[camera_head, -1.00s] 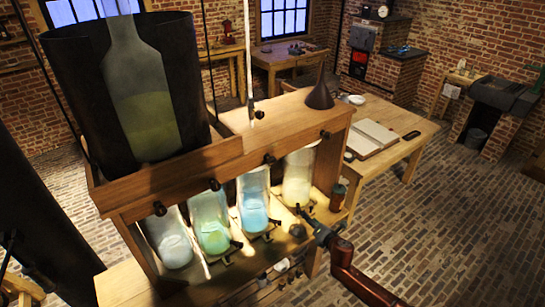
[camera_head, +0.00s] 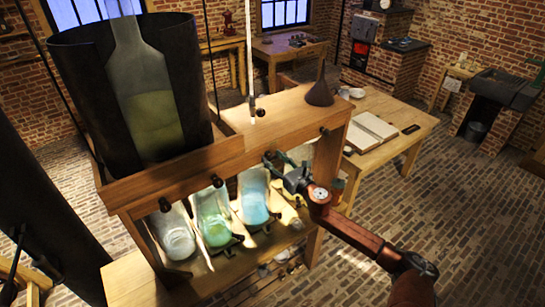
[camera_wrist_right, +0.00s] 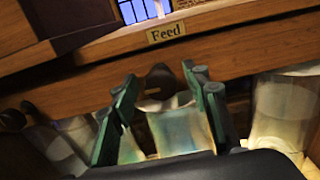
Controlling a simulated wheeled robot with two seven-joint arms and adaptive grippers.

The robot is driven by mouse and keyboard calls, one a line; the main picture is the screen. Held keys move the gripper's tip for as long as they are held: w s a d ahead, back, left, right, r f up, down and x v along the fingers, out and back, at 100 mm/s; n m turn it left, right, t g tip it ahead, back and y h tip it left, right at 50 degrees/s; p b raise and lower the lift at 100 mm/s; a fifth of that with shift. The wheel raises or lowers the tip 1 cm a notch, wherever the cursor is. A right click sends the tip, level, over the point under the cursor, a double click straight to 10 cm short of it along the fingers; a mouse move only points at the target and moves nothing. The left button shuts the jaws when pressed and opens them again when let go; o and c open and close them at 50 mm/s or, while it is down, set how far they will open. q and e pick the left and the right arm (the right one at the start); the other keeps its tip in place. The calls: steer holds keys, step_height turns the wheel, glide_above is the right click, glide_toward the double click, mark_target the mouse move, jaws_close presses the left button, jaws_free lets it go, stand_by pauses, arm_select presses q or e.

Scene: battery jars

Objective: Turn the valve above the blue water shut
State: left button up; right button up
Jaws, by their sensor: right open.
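The jar of blue water (camera_head: 253,208) stands third from the left in the row under the wooden beam. It also shows behind my fingers in the right wrist view (camera_wrist_right: 178,132). The dark valve knob above it (camera_wrist_right: 160,78) sits on the beam under the "Feed" label, and in the head view it is partly covered by my gripper. My right gripper (camera_wrist_right: 162,76) is open, with one green-padded finger on either side of the knob. I cannot tell whether the fingers touch it. In the head view my right gripper (camera_head: 284,166) is at the beam's front. My left gripper is not in view.
Other dark valves sit on the beam, at the left (camera_head: 164,204), above the green jar (camera_head: 217,181) and at the right end (camera_head: 324,132). A cloudy jar (camera_head: 174,238) and a green jar (camera_head: 212,222) stand left. My right arm hides most of the rightmost jar.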

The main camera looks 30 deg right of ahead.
steer(key=shift+w, duration=0.55)
steer(key=c, duration=1.1)
